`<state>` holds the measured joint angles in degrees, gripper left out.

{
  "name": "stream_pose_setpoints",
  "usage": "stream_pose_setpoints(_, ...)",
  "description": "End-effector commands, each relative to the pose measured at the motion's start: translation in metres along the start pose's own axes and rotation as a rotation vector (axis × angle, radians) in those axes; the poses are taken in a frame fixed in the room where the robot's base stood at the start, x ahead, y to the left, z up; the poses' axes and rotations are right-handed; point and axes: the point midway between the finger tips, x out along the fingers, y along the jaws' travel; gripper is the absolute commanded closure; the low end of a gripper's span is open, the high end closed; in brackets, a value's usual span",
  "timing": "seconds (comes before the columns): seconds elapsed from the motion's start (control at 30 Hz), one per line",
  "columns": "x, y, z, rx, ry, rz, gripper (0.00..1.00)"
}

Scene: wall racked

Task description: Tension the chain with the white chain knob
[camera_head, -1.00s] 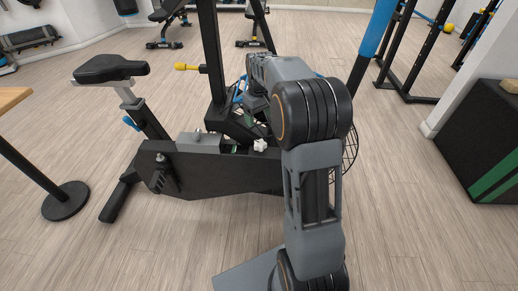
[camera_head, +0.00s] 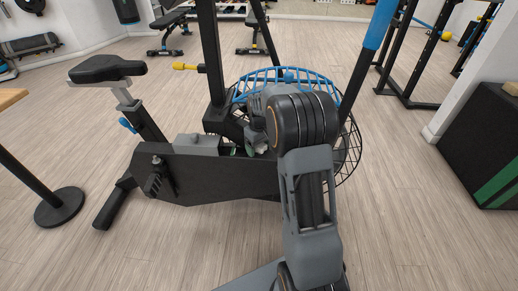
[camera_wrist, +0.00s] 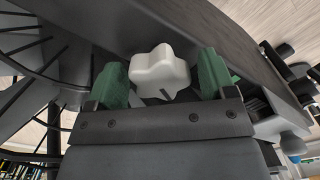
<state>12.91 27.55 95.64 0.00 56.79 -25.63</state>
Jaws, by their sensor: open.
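The white chain knob (camera_wrist: 160,72) is star-shaped and sits against the dark frame of the exercise bike (camera_head: 210,180). In the wrist view it lies between the two green fingertips of my gripper (camera_wrist: 162,78), with a finger on each side. The gripper is open, and a narrow gap shows on the right side of the knob. In the head view my gripper (camera_head: 240,150) is at the bike's frame, mostly hidden behind my own arm. The knob is hidden there too. The chain cannot be made out.
Open wooden floor lies in front.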

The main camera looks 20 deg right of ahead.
Motion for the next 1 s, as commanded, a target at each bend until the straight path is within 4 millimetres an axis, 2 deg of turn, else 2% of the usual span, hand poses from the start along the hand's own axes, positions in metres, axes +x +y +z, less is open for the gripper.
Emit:
stream_pose_setpoints(0.37, 0.0032, 0.0000, 0.0002, 0.000, 0.000, 0.000, 0.24)
stream_pose_setpoints(0.87, 0.0030, 0.0001, 0.0001, 0.000, 0.000, 0.000, 0.72)
stream_pose_setpoints(1.0, 0.0025, 0.0001, 0.0001, 0.007, 0.000, 0.000, 0.72)
